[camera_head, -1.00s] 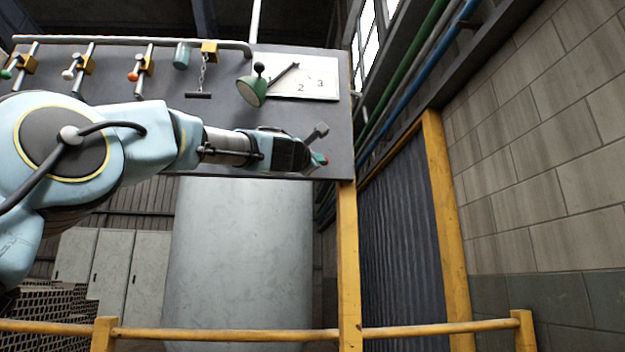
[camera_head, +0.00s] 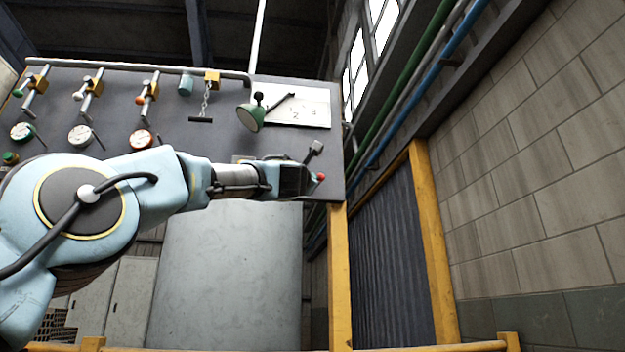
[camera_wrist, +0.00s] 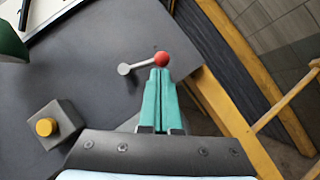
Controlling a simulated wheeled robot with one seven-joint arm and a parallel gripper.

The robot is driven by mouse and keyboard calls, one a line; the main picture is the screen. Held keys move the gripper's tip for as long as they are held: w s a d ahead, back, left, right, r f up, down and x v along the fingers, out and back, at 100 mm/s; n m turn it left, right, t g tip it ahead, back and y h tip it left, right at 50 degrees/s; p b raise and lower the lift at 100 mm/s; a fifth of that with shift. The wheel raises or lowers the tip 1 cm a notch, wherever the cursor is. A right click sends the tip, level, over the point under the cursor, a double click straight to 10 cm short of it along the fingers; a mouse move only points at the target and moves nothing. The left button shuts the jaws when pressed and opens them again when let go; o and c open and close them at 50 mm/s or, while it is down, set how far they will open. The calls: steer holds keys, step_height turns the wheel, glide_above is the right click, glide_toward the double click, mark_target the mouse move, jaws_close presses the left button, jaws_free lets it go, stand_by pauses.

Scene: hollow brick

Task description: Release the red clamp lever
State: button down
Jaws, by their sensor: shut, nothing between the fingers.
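The red clamp lever shows as a round red ball (camera_wrist: 161,59) on a short grey arm that runs left to a round grey pivot (camera_wrist: 124,69) on the dark panel (camera_wrist: 85,75). In the head view the red ball (camera_head: 321,177) is near the panel's lower right corner. My gripper (camera_wrist: 160,73) has its two teal fingers together, with nothing between them. Their tips are right at the lower side of the ball in the wrist view; I cannot tell if they touch it. In the head view my gripper's fingers are largely hidden.
A grey box with a yellow button (camera_wrist: 46,127) sits on the panel left of my gripper. A green lamp-like fitting (camera_head: 250,117) and a white numbered plate (camera_head: 310,112) are above. A yellow post (camera_head: 338,270) stands below the panel's right edge.

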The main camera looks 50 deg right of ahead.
steer(key=b+v, duration=0.6)
steer(key=v, duration=0.3)
steer(key=shift+b, duration=0.3)
steer(key=shift+a+f, duration=0.1)
